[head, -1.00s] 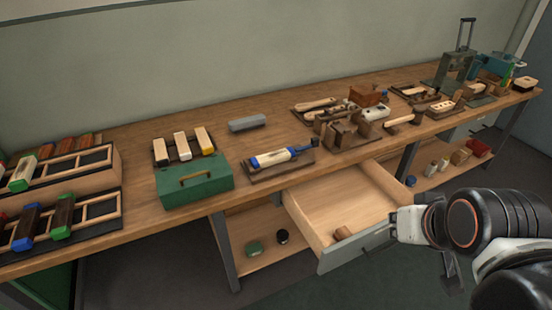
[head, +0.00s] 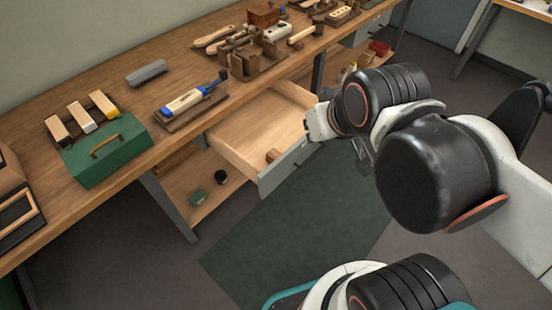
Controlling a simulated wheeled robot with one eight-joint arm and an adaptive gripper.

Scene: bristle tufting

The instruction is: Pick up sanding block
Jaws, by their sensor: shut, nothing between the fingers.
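A small brown wooden block (head: 273,155) lies in the open drawer (head: 250,135), near its front wall. A grey oblong block (head: 147,73) lies on the workbench behind the green toolbox. I cannot tell for sure which of the two is the sanding block. My gripper (head: 312,126) is at the right end of the drawer front, to the right of the brown block and apart from it. It looks shut and empty. Its fingertips are small and partly hidden, so I cannot tell whether they touch the drawer.
The workbench (head: 115,150) holds a green toolbox (head: 105,150), wood-backed brushes (head: 80,118), a blue-and-cream tool on a board (head: 187,102) and several wooden tools farther right. A lower shelf (head: 190,190) holds small tins. The floor before the bench is clear.

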